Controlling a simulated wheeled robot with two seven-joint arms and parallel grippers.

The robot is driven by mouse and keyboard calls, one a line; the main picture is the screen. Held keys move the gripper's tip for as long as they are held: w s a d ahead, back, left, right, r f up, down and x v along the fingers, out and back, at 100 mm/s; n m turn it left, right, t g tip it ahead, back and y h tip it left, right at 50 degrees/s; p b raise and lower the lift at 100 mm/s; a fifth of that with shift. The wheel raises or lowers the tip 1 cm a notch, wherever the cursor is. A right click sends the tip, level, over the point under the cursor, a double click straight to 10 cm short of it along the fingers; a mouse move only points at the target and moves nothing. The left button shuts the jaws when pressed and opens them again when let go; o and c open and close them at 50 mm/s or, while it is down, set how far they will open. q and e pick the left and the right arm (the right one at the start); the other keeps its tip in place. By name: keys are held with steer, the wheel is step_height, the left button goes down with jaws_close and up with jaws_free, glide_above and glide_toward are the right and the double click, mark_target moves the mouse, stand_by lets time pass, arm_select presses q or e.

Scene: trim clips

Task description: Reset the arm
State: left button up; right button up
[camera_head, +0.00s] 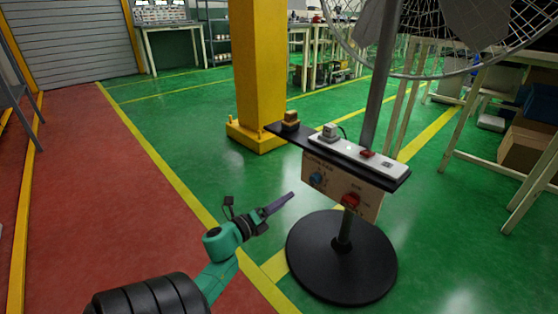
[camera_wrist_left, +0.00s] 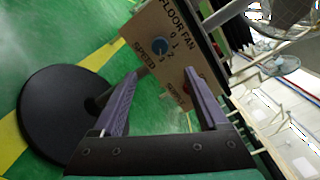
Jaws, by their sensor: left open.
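My left arm reaches in from the lower left of the head view, and its gripper (camera_head: 290,197) is held over the floor, left of the floor fan's stand. In the wrist view the two purple fingers of the left gripper (camera_wrist_left: 160,78) are spread apart with nothing between them. Beyond them is the fan's control panel (camera_wrist_left: 140,28), with a blue knob (camera_wrist_left: 160,46) and a red knob partly behind a finger. The head view also shows the panel (camera_head: 332,187), its blue knob (camera_head: 316,179) and red knob (camera_head: 350,200), apart from the gripper. My right gripper is out of view.
The fan stands on a round black base (camera_head: 340,275). A white power strip (camera_head: 358,152) lies on the black shelf (camera_head: 400,182) above the panel. A yellow pillar (camera_head: 259,75) rises behind. Work tables stand at right. The green floor left of the stand is clear.

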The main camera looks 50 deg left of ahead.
arm_select(q)
steer(key=shift+s, duration=0.45)
